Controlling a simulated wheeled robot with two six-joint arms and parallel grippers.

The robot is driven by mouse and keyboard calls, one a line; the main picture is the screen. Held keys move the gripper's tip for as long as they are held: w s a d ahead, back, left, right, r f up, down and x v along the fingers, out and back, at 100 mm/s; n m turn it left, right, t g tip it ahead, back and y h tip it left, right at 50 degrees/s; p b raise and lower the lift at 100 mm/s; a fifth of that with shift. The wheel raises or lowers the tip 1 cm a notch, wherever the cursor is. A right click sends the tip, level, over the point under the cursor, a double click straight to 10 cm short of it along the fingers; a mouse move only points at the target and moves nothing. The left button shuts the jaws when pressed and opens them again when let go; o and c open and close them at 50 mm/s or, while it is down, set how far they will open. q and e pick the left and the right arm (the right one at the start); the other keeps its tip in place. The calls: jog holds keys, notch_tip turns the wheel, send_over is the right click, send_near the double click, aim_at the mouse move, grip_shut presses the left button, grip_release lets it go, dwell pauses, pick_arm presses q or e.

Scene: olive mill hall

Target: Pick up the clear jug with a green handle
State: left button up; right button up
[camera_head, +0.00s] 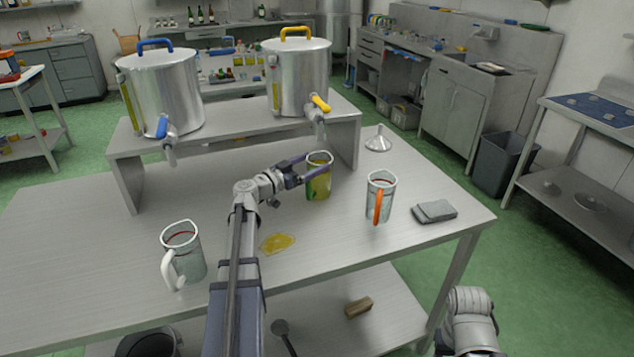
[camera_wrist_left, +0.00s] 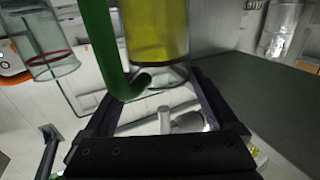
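The clear jug with a green handle (camera_head: 321,181) holds yellow-green liquid and stands upright on the steel table, in front of the raised shelf. My left gripper (camera_head: 304,172) is at its left side, with its fingers spread toward the jug. In the left wrist view, the jug (camera_wrist_left: 157,32) and its green handle (camera_wrist_left: 101,50) are just ahead of the spread fingers (camera_wrist_left: 160,100). I cannot tell whether a finger touches the jug. My right gripper is not in view; only a white part of my right arm shows at the lower right.
A clear jug with an orange handle (camera_head: 381,197) stands to the right, and one with a white handle (camera_head: 184,252) at the left front. A yellow puddle (camera_head: 277,243), a grey cloth (camera_head: 434,211) and a funnel (camera_head: 378,140) are on the table. Steel tanks (camera_head: 165,95) (camera_head: 297,80) stand behind.

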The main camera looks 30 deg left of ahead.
pick_arm(q)
grip_shut()
dwell(0.5)
jog(key=shift+r, duration=0.15)
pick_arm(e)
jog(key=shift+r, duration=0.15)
